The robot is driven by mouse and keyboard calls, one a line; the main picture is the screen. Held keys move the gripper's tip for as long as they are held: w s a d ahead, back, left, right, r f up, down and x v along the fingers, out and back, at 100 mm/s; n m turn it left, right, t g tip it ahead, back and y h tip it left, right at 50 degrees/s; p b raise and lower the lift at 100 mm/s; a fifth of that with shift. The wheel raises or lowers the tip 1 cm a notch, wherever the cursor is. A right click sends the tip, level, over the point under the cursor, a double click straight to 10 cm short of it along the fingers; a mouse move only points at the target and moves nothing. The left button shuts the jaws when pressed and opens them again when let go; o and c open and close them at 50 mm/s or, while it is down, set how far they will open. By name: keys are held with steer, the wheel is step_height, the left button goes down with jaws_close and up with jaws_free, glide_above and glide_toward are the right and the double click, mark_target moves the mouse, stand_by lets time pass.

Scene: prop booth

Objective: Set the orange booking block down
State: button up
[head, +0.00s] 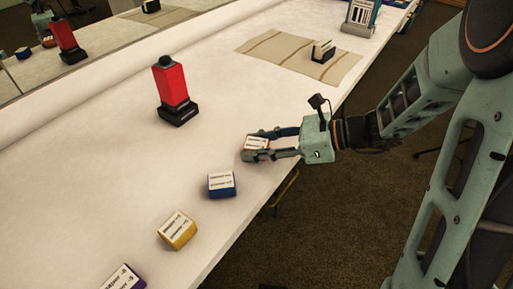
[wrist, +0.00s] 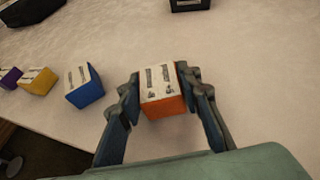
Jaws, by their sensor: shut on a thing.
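The orange booking block (wrist: 166,109) has a white labelled top and sits between the two fingers of my gripper (wrist: 160,93) in the wrist view. The block (head: 256,143) also shows in the head view, partly hidden by the fingers. My gripper (head: 269,142) is shut on it from both sides, low over the white table (head: 110,170) near its right edge. I cannot tell whether the block's underside touches the table.
Blue (head: 221,184), yellow (head: 176,230) and purple (head: 123,278) blocks stand in a row along the table's edge. A red device on a black base (head: 174,90) stands farther back. A striped mat (head: 285,48) bears a small dark-and-white item (head: 322,51). Bare table lies between them.

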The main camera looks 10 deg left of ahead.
steer(key=shift+f, duration=0.2)
steer(key=o, duration=1.2)
steer(key=shift+c, duration=0.2)
steer(key=shift+r, duration=0.15)
steer(key=shift+d+r, duration=0.2)
steer(key=p+v, duration=0.3)
steer(key=v, duration=0.8)
steer(key=shift+d, duration=0.35)
